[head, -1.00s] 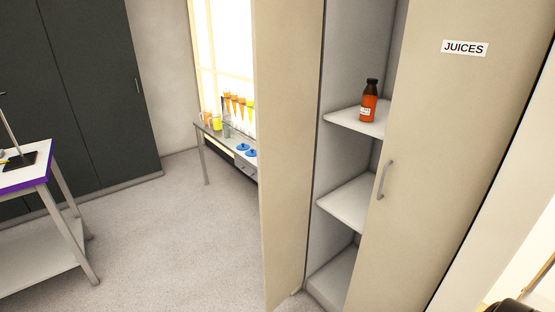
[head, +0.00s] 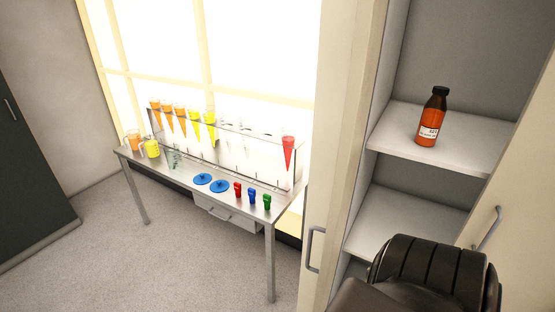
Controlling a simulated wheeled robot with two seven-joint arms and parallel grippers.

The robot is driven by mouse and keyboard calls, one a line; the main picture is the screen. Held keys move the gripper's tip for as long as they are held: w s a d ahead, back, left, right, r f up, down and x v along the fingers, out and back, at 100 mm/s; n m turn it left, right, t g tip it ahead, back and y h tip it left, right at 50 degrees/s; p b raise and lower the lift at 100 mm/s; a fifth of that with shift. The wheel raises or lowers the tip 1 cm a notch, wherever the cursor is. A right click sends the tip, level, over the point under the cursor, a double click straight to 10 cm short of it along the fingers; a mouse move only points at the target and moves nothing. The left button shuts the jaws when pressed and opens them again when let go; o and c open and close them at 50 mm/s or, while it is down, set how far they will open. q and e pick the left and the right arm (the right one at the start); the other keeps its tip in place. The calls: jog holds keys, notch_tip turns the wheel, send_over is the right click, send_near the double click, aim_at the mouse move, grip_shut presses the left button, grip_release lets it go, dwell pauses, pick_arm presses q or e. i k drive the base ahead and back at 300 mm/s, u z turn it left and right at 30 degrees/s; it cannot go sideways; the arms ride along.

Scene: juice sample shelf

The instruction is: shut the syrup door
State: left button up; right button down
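The cabinet's left door (head: 338,120) is beige and stands open, seen nearly edge-on in the head view. Its grey bar handle (head: 315,249) shows low on its left side. No label is visible on it, so I cannot read whether it is the syrup door. A brown-red bottle with a black cap (head: 430,118) stands upright on the upper shelf (head: 475,147). A black ribbed part of my arm is at the lower right, in front of the lower shelf. Neither gripper's fingers are in view.
The right cabinet door (head: 525,215) with its handle (head: 487,228) is at the right edge. Left of the cabinet, a narrow metal table (head: 268,217) holds a rack of coloured cones, jugs, blue discs and small coloured items. The floor (head: 150,255) at left is clear.

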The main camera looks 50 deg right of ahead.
aim_at(370, 16)
jog(key=i, duration=1.1)
jog(key=z, duration=4.65)
